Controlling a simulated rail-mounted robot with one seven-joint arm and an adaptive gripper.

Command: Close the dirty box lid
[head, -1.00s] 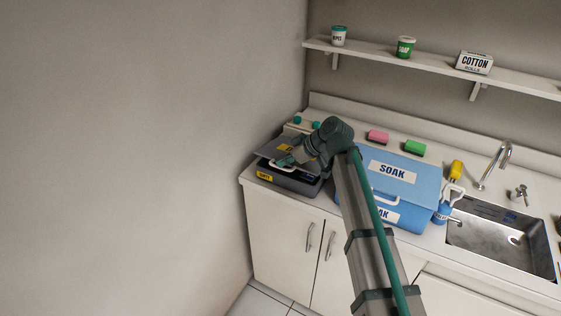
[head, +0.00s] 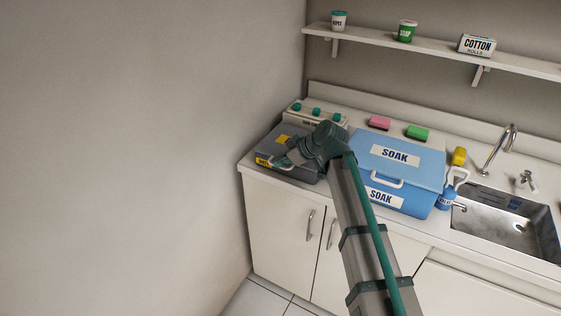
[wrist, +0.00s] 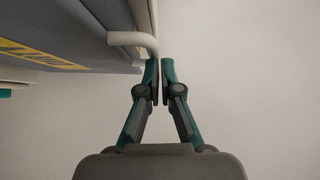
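The dirty box (head: 265,161) is grey with a yellow label and stands at the left end of the counter. Its grey lid (head: 272,143) lies down over the box in the head view; my arm hides part of the seam, so a small gap cannot be ruled out. My gripper (head: 281,163) is at the lid's front edge, by the white handle. In the wrist view, my gripper's fingertips (wrist: 159,76) are close together with nothing visible held between them. The white handle (wrist: 128,39) is just above and left of them, touching or nearly touching the left fingertip.
A blue soak box (head: 408,164) stands right of my arm. Behind the dirty box is a white unit with teal knobs (head: 317,112). Pink (head: 379,122) and green (head: 417,132) sponges lie at the back. A sink (head: 495,222) is at right. A wall bounds the left side.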

